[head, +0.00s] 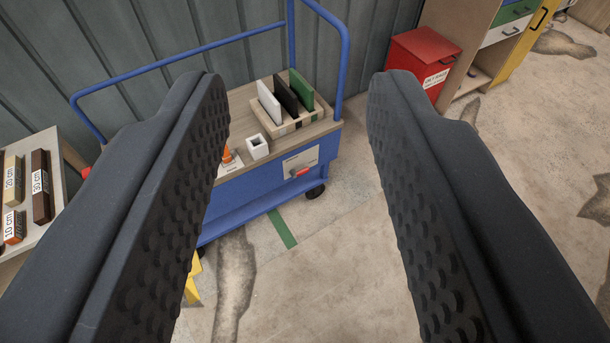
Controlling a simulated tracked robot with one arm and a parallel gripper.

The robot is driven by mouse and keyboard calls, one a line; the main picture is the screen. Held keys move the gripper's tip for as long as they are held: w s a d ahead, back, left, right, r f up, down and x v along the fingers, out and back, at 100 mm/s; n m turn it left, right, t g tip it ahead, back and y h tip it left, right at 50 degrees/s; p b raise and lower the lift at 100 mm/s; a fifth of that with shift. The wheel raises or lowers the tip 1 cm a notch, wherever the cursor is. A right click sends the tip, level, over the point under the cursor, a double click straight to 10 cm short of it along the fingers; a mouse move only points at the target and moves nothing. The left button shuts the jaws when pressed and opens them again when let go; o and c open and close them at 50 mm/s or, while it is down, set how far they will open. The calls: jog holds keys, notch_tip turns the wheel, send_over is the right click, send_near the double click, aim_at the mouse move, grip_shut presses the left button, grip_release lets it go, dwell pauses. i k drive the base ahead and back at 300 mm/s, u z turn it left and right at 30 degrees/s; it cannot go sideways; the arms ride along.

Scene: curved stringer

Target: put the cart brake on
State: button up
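A blue cart (265,193) with a wooden top and a tubular blue handrail stands ahead against the wall. A white plate (305,158) is on its front side at the right end. A small red part (301,172) sits on the plate; it may be the brake lever, but it is too small to tell its position. A dark wheel (315,191) shows below that corner. My gripper (297,90) is open and empty, with one finger on each side of the view. The left finger hides the left part of the cart.
A wooden rack (285,128) with white, black and green boards, a white square cup (257,146) and an orange item (227,155) are on the cart. A red bin (422,58) stands right; a shelf (50,150) with labelled blocks stands left.

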aim_at(295, 174)
jog(key=z, duration=0.05)
jog(key=i, duration=1)
jog(key=u, duration=0.05)
